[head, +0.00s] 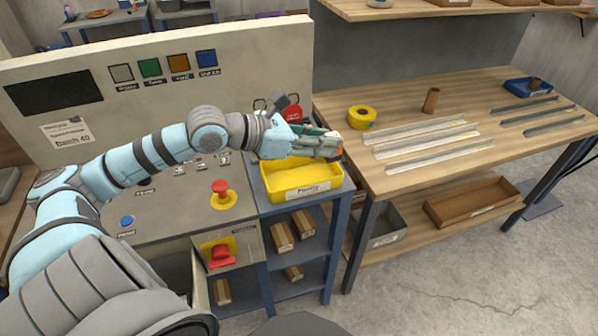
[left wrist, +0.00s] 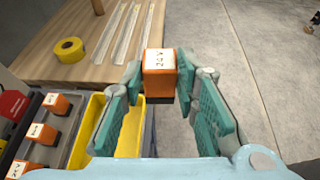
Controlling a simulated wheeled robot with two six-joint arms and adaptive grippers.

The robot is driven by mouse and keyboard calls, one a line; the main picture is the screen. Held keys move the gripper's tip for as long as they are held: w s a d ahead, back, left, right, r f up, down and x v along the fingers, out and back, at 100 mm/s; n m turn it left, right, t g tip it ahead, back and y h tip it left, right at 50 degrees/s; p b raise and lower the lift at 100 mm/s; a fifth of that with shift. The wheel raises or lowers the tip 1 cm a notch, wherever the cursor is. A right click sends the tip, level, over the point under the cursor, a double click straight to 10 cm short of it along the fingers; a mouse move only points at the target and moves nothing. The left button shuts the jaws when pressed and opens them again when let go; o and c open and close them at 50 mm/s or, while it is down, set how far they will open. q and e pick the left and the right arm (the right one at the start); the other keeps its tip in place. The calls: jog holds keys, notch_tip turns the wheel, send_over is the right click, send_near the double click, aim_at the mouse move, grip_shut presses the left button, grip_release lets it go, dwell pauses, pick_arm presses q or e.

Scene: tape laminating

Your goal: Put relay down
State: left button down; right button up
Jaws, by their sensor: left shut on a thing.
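In the left wrist view an orange relay (left wrist: 160,72) with a white label on top sits between the fingertips of my left gripper (left wrist: 162,85). The gripper is shut on it. In the head view my left gripper (head: 325,147) is above the yellow bin (head: 303,190), near its back right side, and the relay is mostly hidden there. The yellow bin also shows below the gripper in the left wrist view (left wrist: 132,135). More orange relays (left wrist: 43,133) stand in a row on a grey surface to the left of the bin. My right gripper is out of view.
A wooden table (head: 400,185) on the right carries a yellow tape roll (head: 362,117), several pale strips (head: 425,140) and a blue bin (head: 527,87). A control panel with a red button (head: 221,194) stands left of the yellow bin. Shelves with cartons (head: 282,237) lie below.

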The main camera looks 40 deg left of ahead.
pick_arm(q)
jog(key=w+a+r+n+t+y, duration=0.2)
jog(key=w+a+r+n+y, duration=0.25)
jog(key=a, duration=0.25)
jog(key=shift+m, duration=0.35)
jog(key=f+b, duration=0.1)
jog(key=f, duration=1.8)
jog(key=shift+a+b, duration=0.2)
jog(key=shift+b, duration=0.2)
jog(key=shift+r, duration=0.1)
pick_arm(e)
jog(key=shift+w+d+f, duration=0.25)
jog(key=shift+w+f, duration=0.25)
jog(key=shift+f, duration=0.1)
pick_arm(q)
jog(key=shift+f+b, duration=0.3)
jog(key=shift+f, duration=0.3)
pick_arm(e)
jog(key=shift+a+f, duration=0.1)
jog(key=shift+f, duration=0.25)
pick_arm(q)
jog(key=c, duration=1.2)
grip_release()
jog(key=shift+c, duration=0.2)
jog(key=shift+a, duration=0.1)
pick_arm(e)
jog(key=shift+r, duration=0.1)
